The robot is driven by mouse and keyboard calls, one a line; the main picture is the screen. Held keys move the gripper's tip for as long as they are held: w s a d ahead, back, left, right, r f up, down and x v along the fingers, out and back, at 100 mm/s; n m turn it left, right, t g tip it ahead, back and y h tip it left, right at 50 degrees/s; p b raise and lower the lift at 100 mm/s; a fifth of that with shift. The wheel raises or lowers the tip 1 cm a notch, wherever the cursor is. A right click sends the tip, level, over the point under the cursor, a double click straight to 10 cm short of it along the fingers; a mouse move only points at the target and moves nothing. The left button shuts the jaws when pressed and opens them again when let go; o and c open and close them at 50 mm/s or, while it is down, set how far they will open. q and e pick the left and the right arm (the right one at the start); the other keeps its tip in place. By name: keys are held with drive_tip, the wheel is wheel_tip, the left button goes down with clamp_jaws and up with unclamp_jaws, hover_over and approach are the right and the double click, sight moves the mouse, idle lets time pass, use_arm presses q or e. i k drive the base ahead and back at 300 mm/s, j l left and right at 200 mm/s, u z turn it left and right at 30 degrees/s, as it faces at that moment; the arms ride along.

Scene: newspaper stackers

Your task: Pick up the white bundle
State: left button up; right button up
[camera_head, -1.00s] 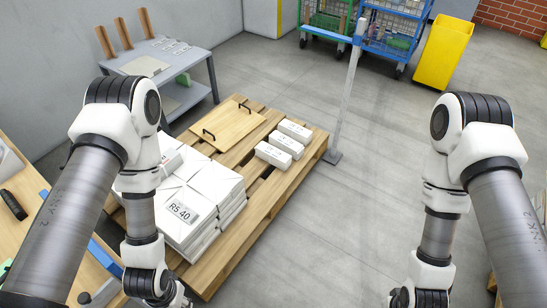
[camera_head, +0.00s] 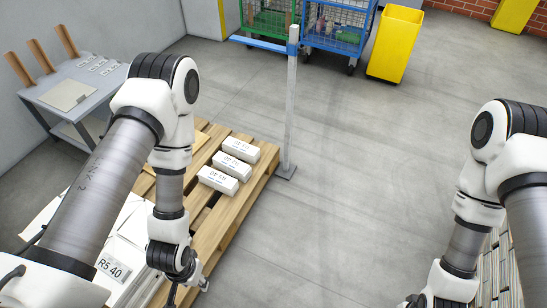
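A stack of white wrapped bundles (camera_head: 125,258) with a label reading "R5 40" lies on a wooden pallet (camera_head: 231,226) at the lower left, largely behind my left arm. Three small white oblong bundles (camera_head: 225,164) lie in a row on the pallet, beyond my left gripper. My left gripper (camera_head: 188,290) hangs beside the labelled stack, near the pallet's right side; its fingers are partly cut off and their opening is unclear. My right gripper (camera_head: 428,301) is at the bottom edge, mostly out of frame.
A grey table (camera_head: 62,92) with wooden uprights stands at the left wall. A post (camera_head: 291,105) stands beside the pallet. Blue and green wire carts (camera_head: 338,25) and a yellow bin (camera_head: 396,45) stand at the back. The grey floor (camera_head: 370,180) in the middle is clear.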

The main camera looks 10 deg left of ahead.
sight(224, 183)
drive_tip(key=i+l+z, duration=0.3)
drive_tip(key=i, duration=0.6)
drive_tip(key=i+j+z, duration=0.1)
drive_tip(key=i+z, duration=0.2)
drive_tip(key=i, duration=0.65)
drive_tip(key=i+u, duration=0.3)
drive_tip(key=u, duration=0.2)
drive_tip(key=i+l+u, duration=0.15)
drive_tip(key=i+u, duration=0.15)
drive_tip(key=u, duration=0.2)
drive_tip(key=i+l+u, duration=0.25)
drive_tip(key=u, duration=0.2)
drive_tip(key=i+u, duration=0.2)
drive_tip(key=u, duration=0.3)
drive_tip(key=i+l+u, duration=0.2)
drive_tip(key=u, duration=0.25)
drive_tip(key=i+l+u, duration=0.15)
drive_tip(key=u, duration=0.35)
drive_tip(key=i+l+u, duration=0.1)
drive_tip(key=l+u, duration=0.2)
drive_tip(key=u, duration=0.2)
drive_tip(key=l+u, duration=0.3)
drive_tip(key=u, duration=0.2)
drive_tip(key=i, duration=0.05)
